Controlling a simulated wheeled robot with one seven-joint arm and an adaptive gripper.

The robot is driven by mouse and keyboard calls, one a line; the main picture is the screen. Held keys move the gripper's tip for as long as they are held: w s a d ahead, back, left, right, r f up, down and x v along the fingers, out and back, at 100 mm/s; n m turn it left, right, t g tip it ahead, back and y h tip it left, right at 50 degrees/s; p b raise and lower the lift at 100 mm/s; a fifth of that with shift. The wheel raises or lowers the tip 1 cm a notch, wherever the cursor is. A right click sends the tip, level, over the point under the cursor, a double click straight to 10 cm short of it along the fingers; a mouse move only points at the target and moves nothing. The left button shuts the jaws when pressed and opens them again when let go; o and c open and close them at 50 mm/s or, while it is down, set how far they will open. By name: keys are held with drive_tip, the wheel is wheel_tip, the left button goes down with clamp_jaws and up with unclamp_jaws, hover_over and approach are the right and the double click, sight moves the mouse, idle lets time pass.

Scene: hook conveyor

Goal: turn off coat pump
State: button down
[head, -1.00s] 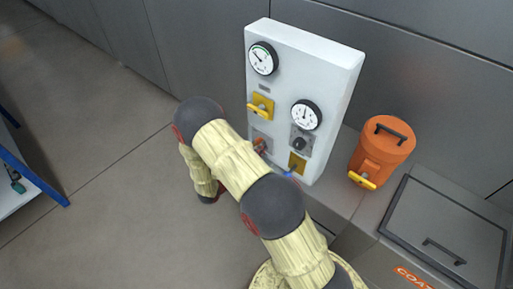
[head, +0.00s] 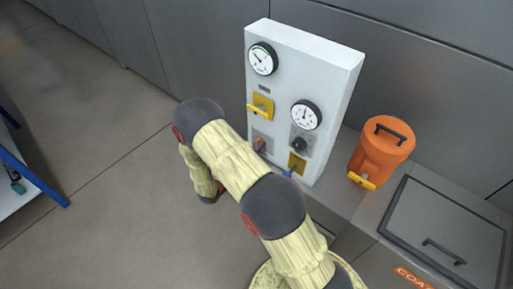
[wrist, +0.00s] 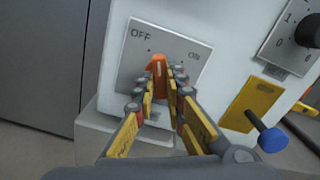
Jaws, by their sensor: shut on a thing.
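An orange rotary handle (wrist: 158,68) sits on a grey plate (wrist: 133,74) marked OFF at upper left and ON at right in the wrist view. Its visible top end points up, between the two marks. My gripper (wrist: 159,84) is shut on the handle, with one finger on each side; the fingers hide its lower part. In the head view the orange handle (head: 259,143) shows small on the lower left of the white panel (head: 310,58), and my arm hides most of the gripper.
On the panel are two round gauges, a yellow-handled valve (head: 259,107), a black knob (head: 298,144) marked 1 and 0, and a blue-handled valve (wrist: 271,138) close right of my gripper. An orange canister (head: 381,150) and a lidded coat tank (head: 446,225) stand right.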

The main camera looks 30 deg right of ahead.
drive_tip(key=n+p, duration=0.4)
drive_tip(key=n, duration=0.1)
idle(0.3)
drive_tip(key=c, duration=1.9)
unclamp_jaws()
drive_tip(key=shift+o, duration=0.3)
drive_tip(key=v, duration=1.2)
